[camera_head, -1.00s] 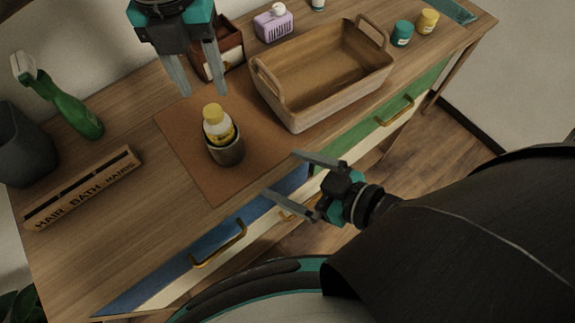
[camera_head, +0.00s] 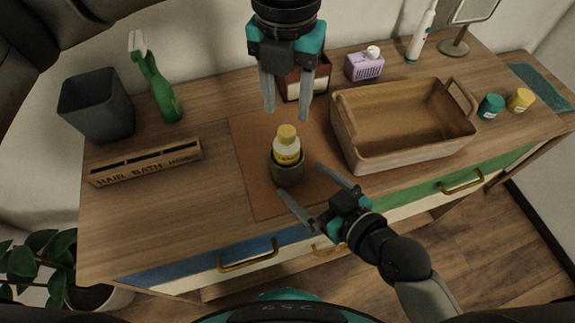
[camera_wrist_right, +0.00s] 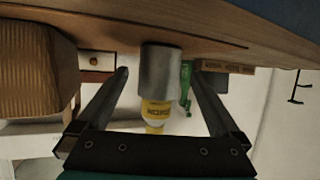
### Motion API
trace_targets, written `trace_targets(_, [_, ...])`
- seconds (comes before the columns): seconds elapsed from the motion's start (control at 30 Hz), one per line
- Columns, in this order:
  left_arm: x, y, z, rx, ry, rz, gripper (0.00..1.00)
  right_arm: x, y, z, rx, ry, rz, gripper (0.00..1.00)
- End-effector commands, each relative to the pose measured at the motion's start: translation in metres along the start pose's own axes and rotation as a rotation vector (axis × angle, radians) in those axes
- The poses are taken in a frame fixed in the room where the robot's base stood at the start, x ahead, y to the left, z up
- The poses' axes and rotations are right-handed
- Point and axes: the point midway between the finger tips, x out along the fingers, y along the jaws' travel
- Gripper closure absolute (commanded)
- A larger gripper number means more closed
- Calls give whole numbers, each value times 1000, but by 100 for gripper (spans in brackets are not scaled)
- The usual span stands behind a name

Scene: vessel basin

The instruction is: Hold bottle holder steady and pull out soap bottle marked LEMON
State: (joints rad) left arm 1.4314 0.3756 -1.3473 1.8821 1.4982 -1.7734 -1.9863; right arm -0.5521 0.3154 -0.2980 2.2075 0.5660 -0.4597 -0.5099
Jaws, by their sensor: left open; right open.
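The soap bottle (camera_head: 287,146), white with a yellow cap and yellow label, stands upright in a small dark cup-shaped bottle holder (camera_head: 287,172) on a brown mat (camera_head: 246,150). In the right wrist view the bottle (camera_wrist_right: 156,112) and the holder (camera_wrist_right: 160,72) appear upside down between the fingers; the label's lettering is too small to read surely. My left gripper (camera_head: 286,115) is open, pointing down above and just behind the cap. My right gripper (camera_head: 318,185) is open at the table's front edge, its fingers towards the holder, apart from it.
A wooden basket (camera_head: 400,155) stands right of the mat. Behind are a brown box (camera_head: 318,80) and a purple bottle (camera_head: 364,66). The tabletop between rack and mat is clear.

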Motion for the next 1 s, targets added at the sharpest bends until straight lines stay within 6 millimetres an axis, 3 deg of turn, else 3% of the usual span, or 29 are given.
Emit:
trace_targets(0.2, [0, 0, 0, 0, 0, 0, 50, 39, 0, -1, 3, 1, 1, 0])
trace_targets(0.4, [0, 0, 0, 0, 0, 0, 50, 61, 0, 0, 2, 0, 0, 0])
trace_targets(0.83, [0, 0, 0, 0, 0, 0, 50, 69, 0, 0, 0, -1, -1, 0])
trace_targets(1.0, [0, 0, 0, 0, 0, 0, 50, 68, 0, 0, 0, -1, -1, 18])
